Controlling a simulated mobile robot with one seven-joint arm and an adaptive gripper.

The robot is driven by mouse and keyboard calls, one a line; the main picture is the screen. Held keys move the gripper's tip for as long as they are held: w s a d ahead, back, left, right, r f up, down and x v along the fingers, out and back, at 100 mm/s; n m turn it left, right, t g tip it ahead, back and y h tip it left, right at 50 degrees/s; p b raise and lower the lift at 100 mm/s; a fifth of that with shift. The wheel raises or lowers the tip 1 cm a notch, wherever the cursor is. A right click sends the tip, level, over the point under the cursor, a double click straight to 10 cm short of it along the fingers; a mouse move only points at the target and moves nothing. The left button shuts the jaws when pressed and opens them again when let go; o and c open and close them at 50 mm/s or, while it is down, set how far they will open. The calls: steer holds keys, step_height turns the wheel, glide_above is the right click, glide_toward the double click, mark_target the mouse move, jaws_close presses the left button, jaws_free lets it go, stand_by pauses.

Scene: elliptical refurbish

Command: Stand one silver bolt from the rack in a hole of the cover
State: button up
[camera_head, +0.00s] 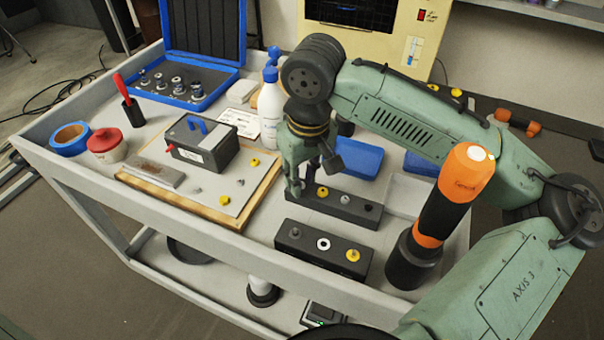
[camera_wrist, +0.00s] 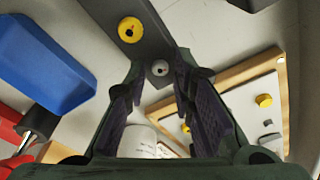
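A dark rack (camera_head: 357,216) on the cart holds yellow and silver bolts in a row. In the wrist view a silver bolt (camera_wrist: 160,68) stands near the rack's end, beside a yellow bolt (camera_wrist: 131,30). My gripper (camera_head: 300,188) is at the rack's left end, pointing down. In the wrist view my gripper (camera_wrist: 159,68) is open, its fingers apart with the silver bolt between their tips; contact cannot be told. The light grey plate that appears to be the cover (camera_head: 226,207) lies on a wooden board, with several yellow and silver pieces on it.
A second dark block (camera_head: 310,262) stands in front, with a grey, a white and a yellow piece. A black box with a blue handle (camera_head: 203,148) stands on the plate. A white bottle (camera_head: 270,108) and a blue tray (camera_head: 358,158) are behind my gripper.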

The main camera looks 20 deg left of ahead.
jaws_close()
steer(key=shift+r, duration=0.15)
steer(key=shift+r+p, duration=1.45)
steer(key=shift+p, duration=0.25)
steer(key=shift+r, duration=0.2)
steer(key=shift+r+p, duration=1.9)
steer(key=shift+p, duration=0.2)
